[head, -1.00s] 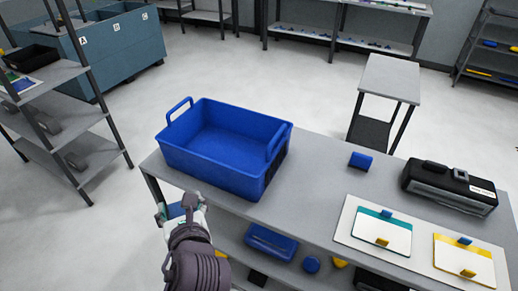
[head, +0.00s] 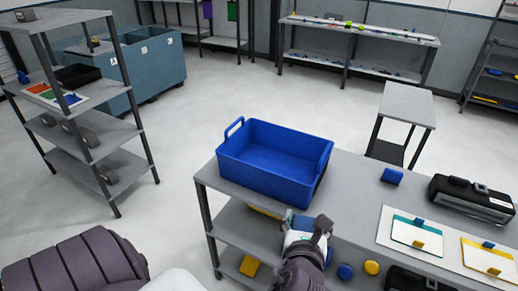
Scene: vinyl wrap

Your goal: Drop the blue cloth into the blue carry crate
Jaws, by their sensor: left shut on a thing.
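The blue carry crate (head: 268,165) stands upright on the near left end of the grey workbench. It is open at the top, and its visible inside is empty. My left gripper (head: 306,228) is low in front of the crate's near right corner, outside the crate and at the bench's front edge. It is shut on a blue piece (head: 302,223), which I take for the blue cloth. Most of it is hidden by the fingers. My right gripper is not in view.
On the bench (head: 350,205) to the right are a small blue block (head: 391,176), a black case (head: 470,197) and a white board (head: 437,245) with two cards. Lower shelves hold blue and yellow items. A grey rack (head: 108,135) stands at left.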

